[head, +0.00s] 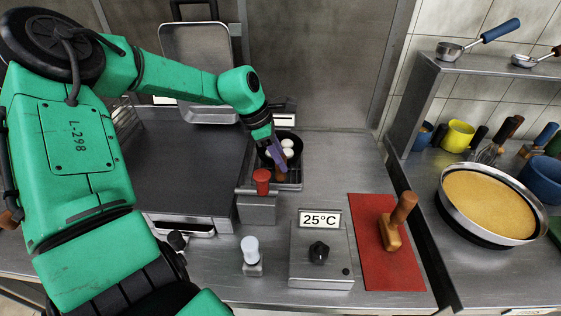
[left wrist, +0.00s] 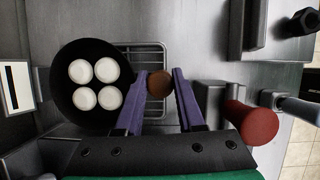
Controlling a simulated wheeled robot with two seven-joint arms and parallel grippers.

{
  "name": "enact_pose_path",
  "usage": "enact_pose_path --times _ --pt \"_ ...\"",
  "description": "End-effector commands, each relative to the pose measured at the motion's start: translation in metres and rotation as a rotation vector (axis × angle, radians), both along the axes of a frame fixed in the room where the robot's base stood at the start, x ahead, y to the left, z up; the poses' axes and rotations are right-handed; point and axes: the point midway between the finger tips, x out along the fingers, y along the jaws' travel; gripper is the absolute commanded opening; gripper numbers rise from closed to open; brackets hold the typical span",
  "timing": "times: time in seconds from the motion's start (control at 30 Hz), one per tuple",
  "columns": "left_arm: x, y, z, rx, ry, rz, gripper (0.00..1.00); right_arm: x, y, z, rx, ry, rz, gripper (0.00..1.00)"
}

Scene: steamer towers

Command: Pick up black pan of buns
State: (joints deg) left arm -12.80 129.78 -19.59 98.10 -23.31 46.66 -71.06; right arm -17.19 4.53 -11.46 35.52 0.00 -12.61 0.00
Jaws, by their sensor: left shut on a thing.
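The black pan (head: 270,156) with several white buns (head: 288,148) is at the small grated burner behind the red knob. In the left wrist view the round pan (left wrist: 62,98) holds the buns (left wrist: 95,84) grouped together, left of the fingers. My left gripper (head: 279,158) has purple fingers and reaches down to the pan's brown handle (head: 281,174). In the left wrist view the gripper (left wrist: 160,76) is shut on the brown handle (left wrist: 159,84), whose round end shows between the fingers. Whether the pan touches the grate is unclear. My right gripper is not in view.
The burner's grate (head: 292,180) has a red knob (head: 262,181) close in front. A dark griddle (head: 180,160) lies left. A 25°C control box (head: 321,265) and a red mat (head: 385,265) with a wooden-handled tool (head: 396,225) are nearer. Bare counter (head: 335,165) lies right.

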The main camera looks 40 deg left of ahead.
Motion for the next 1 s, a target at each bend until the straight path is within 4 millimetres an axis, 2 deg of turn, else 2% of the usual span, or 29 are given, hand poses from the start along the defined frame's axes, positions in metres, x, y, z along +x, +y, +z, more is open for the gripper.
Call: enact_pose_path --times 0.17,0.33,0.5,0.6,0.7,0.8,1.0 --pt "0.003 0.001 0.053 0.005 -0.016 0.001 0.00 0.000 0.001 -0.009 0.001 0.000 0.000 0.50" --pt "0.002 0.001 0.125 0.005 -0.014 0.001 0.00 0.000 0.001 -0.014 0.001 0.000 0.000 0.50" --pt "0.001 0.001 0.194 0.003 -0.010 0.003 0.00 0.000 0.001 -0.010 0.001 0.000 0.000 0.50" --pt "0.001 0.001 0.226 0.003 -0.007 0.003 0.00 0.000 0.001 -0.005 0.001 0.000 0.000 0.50" --pt "0.001 0.000 0.248 0.001 -0.006 0.002 0.00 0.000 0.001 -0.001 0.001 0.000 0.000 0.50" --pt "0.001 0.000 0.259 0.000 -0.003 0.001 0.00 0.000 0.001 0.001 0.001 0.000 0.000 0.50" --pt "0.000 0.000 0.264 -0.001 -0.004 0.000 0.00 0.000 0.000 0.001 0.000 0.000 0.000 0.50"
